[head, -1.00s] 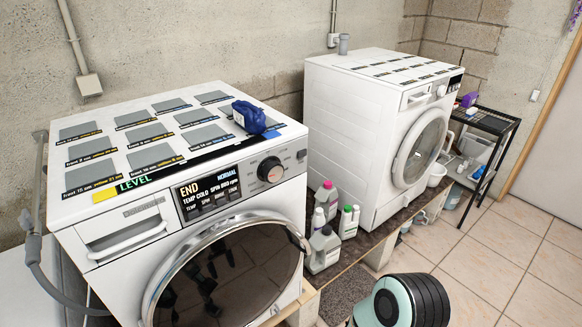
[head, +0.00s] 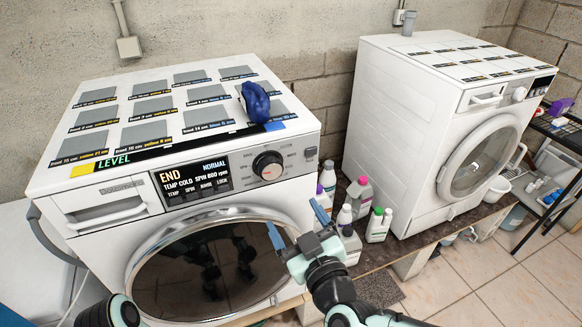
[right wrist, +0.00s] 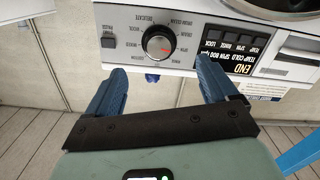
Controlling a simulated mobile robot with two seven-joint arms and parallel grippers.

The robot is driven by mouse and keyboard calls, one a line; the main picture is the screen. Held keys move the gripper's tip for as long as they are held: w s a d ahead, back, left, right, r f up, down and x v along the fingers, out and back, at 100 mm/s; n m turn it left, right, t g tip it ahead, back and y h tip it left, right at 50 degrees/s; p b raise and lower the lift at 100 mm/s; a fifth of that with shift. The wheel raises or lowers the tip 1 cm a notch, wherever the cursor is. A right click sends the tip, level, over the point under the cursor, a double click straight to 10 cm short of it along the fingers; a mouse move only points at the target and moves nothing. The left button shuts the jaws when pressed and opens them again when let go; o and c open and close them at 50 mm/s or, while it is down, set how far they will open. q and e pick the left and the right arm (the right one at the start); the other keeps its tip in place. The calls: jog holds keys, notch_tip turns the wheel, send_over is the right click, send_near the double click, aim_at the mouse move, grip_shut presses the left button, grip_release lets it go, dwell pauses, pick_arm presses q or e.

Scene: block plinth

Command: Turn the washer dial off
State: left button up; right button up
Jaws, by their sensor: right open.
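The washer dial (head: 267,166) is a round dark knob with a silver ring on the front panel of the near washer (head: 240,200), right of its display (head: 193,180). The display reads END and NORMAL. In the right wrist view the dial (right wrist: 158,45) appears upside down with a small red mark on its face; I cannot tell its exact setting. My right gripper (head: 297,222) is open and empty, below and to the right of the dial in the head view. In the right wrist view its blue fingers (right wrist: 160,88) are spread, apart from the dial. My left gripper is out of view.
A dark blue object (head: 255,102) lies on the washer top. Several bottles (head: 360,197) stand between the near washer and a second washer (head: 440,130) at right. The washer's round glass door (head: 210,268) is below the panel. A black rack (head: 560,130) stands far right.

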aim_at(272, 173)
jog(key=x, duration=0.4)
jog(key=r+p+x, duration=0.1)
jog(key=x, duration=0.2)
jog(key=r+x, duration=0.1)
jog(key=x, duration=0.3)
jog(key=shift+w+a+p, duration=0.1)
jog(key=shift+w+p, duration=0.2)
jog(key=shift+p, duration=0.1)
jog(key=shift+x, duration=0.75)
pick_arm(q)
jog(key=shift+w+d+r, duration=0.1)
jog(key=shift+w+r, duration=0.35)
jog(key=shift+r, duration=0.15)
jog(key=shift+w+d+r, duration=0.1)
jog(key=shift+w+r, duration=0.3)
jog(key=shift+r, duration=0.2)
pick_arm(e)
jog(key=shift+f, duration=0.1)
jog(key=c, duration=1.1)
